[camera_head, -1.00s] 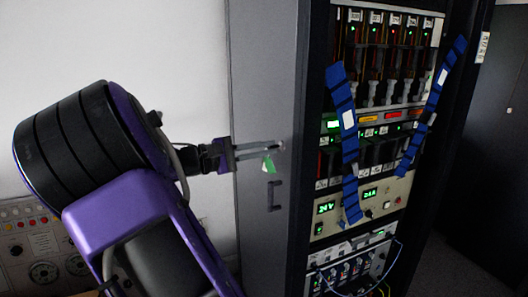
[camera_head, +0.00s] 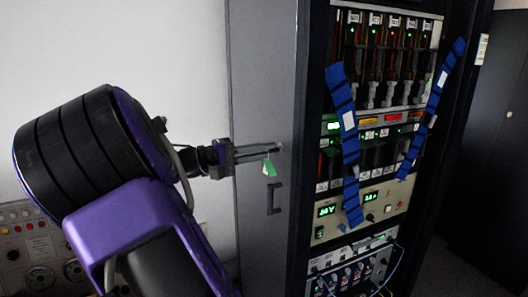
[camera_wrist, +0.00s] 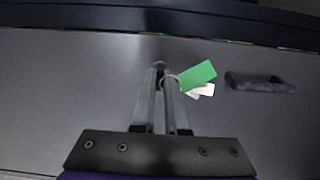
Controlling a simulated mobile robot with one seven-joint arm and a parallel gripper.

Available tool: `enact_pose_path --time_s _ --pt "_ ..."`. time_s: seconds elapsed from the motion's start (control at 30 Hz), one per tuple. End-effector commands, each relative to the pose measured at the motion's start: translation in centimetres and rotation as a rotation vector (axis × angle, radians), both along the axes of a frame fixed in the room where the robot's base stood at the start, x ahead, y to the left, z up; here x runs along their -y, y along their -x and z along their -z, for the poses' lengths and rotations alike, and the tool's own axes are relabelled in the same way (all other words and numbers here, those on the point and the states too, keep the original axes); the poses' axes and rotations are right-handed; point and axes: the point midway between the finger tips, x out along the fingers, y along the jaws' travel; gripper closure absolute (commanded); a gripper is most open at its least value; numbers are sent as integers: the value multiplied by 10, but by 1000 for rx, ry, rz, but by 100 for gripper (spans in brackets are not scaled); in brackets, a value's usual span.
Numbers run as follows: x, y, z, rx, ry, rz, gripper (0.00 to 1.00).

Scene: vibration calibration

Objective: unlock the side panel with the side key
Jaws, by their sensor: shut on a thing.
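The side key hangs a green tag (camera_head: 269,168) and is mostly hidden between my fingertips. In the wrist view the green tag (camera_wrist: 198,76), a pale tag and a metal ring show just right of the fingertips. My gripper (camera_head: 274,149) is shut on the key, its fingers pointing at the grey side panel (camera_head: 263,75) of the rack. The fingertips are at or very near the panel face, above and slightly left of its dark handle (camera_head: 274,198). The panel looks closed. The lock is hidden behind the fingertips, so I cannot tell how deep the key sits.
The rack front (camera_head: 385,140) to the right holds lit modules, and blue straps (camera_head: 349,140) hang across it. Loose cables (camera_head: 391,268) show at its lower front. A control panel with dials (camera_head: 38,245) stands low at the left, behind my arm. A bare wall lies behind.

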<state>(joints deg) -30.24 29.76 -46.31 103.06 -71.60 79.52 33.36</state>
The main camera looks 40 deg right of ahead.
Motion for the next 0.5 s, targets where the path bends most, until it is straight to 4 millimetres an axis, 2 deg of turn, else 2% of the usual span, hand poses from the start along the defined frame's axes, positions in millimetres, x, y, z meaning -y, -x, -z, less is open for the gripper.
enact_pose_path --time_s 0.33,0.37,0.5 --pt "0 -1 0 4 0 -2 100" --pt "0 -1 0 4 0 -2 85" --pt "0 0 0 3 0 -2 60"
